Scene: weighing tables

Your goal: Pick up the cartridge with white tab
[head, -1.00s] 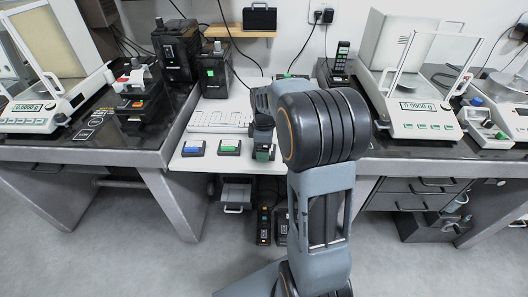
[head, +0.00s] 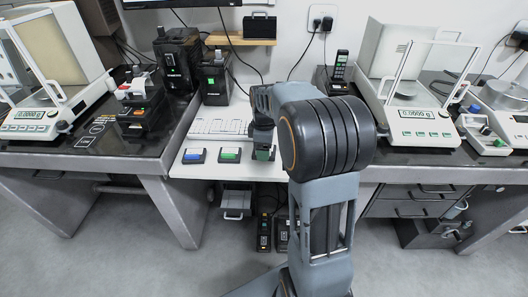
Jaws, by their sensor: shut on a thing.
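My gripper (head: 263,142) points down over the front of the white middle table, at the right end of a row of small dark cartridges. It is small and partly hidden by my arm. It is shut on a dark cartridge (head: 264,155) at or just above the table top; I cannot tell which. No white tab shows on this cartridge. To its left lie a black cartridge with a green label (head: 229,155) and one with a blue label (head: 193,156), both apart from my gripper.
A white keyboard (head: 218,129) lies behind the cartridges. Dark devices (head: 214,82) stand at the back left. Balances stand on the left (head: 30,115) and right (head: 415,115) dark tables. My arm hides the right part of the white table.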

